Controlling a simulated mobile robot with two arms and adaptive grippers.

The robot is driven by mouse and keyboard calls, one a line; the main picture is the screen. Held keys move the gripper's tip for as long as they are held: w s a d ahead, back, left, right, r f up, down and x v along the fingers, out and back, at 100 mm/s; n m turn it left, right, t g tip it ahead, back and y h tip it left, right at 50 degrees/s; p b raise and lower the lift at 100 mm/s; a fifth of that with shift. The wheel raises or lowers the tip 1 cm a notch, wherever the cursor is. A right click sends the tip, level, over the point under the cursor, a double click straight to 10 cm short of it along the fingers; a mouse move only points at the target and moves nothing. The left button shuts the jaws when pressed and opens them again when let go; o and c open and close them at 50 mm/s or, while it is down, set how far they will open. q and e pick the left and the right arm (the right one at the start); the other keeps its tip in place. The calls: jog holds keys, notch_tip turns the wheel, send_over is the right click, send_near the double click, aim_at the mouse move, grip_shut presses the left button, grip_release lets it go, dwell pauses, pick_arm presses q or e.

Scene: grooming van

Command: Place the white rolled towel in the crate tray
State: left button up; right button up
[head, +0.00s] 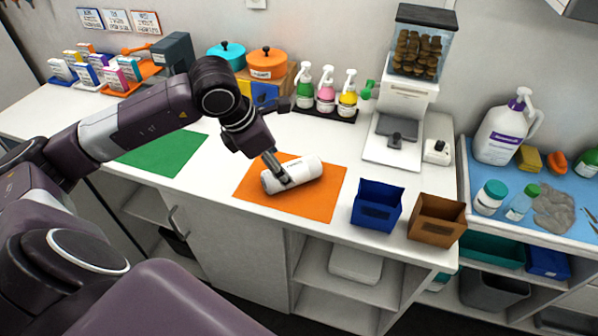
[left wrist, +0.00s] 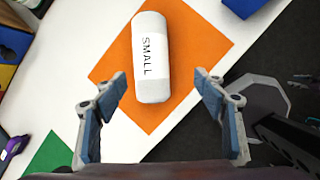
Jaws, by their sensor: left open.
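The white rolled towel (head: 303,174) lies on its side on an orange mat (head: 325,203) on the counter. In the left wrist view the towel (left wrist: 151,55) shows the word "SMALL" and sits beyond and between the fingertips. My left gripper (head: 279,178) is open and empty above the towel, and its fingers hide part of it in the head view. The fingers also show in the left wrist view (left wrist: 160,90), one on each side. No container is clearly marked as the crate tray, so I cannot tell which it is. My right gripper is not in view.
A blue bin (head: 377,206) and a brown bin (head: 437,219) stand right of the orange mat. A green mat (head: 165,153) lies left. Pump bottles (head: 326,90), a dispenser (head: 400,125) and lidded pots (head: 267,63) line the back. A blue surface (head: 535,218) with grooming items is at right.

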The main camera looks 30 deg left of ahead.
aim_at(287, 168)
pick_arm(q)
jog(key=shift+w+a+f, duration=0.1)
jog(key=shift+a, duration=0.25)
jog(key=shift+w+f+y, duration=0.15)
jog(key=shift+f+y, duration=0.15)
jog(key=p+x, duration=0.1)
jog(key=x, duration=0.2)
jog(key=w+p+x, duration=0.1)
jog(key=x, duration=0.2)
jog(key=shift+r+p, duration=0.1)
jog(key=shift+p, duration=0.3)
jog(key=shift+w+f, duration=0.15)
jog(key=shift+f, duration=0.2)
jog(key=shift+c, duration=0.6)
jog(key=c, duration=1.3)
jog(key=shift+r, duration=0.1)
notch_tip(287, 168, up, 20)
jog(key=shift+f+b, duration=0.1)
jog(key=shift+b, duration=0.95)
